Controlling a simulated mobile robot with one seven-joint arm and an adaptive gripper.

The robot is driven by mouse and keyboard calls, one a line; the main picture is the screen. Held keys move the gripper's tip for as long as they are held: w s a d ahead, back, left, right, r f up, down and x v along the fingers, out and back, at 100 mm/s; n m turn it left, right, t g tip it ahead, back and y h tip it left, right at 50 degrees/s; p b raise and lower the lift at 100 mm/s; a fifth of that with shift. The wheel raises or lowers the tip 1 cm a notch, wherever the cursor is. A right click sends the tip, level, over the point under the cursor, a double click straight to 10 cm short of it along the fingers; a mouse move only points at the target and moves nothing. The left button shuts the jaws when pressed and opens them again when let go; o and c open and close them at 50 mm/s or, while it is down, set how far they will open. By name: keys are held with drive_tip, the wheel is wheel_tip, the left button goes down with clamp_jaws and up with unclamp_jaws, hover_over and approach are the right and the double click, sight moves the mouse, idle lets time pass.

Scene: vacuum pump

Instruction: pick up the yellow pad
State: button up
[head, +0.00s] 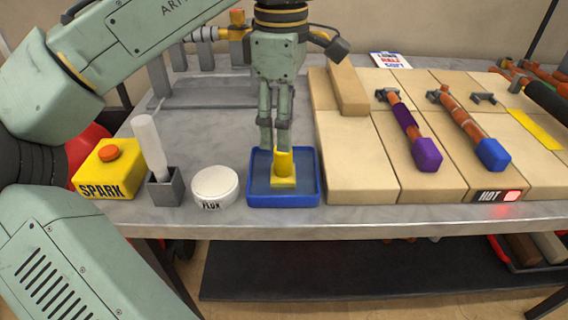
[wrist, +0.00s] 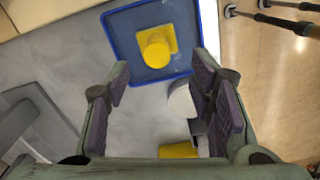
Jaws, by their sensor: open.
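The yellow pad (head: 284,181), a flat square with an upright round yellow knob, lies in a shallow blue tray (head: 255,200) at the table's front. The wrist view shows the pad (wrist: 156,46) and the tray (wrist: 113,30) beyond my fingers. My gripper (head: 274,148) points down over the tray, close to the knob, with its fingers partly overlapping the tray in the head view. In the wrist view my gripper (wrist: 162,75) is open, with a wide empty gap between the fingers. I cannot tell whether a finger touches the knob.
A white round FLUX container (head: 215,185) stands just left of the tray. Further left are a grey holder (head: 164,188) with a white stick and a yellow SPARK box (head: 108,170). Tan bricks (head: 352,170) with torches and a lit HOT sign (head: 497,196) lie to the right.

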sight(285, 154)
drive_tip(key=shift+w+d+f+p, duration=0.15)
drive_tip(key=shift+f+p, duration=0.1)
drive_tip(key=shift+f, duration=1.4)
drive_tip(key=shift+s+d+f+p, duration=0.15)
drive_tip(key=shift+f+p, duration=0.1)
drive_tip(key=shift+f, duration=1.4)
drive_tip(key=shift+w, duration=0.1)
clamp_jaws()
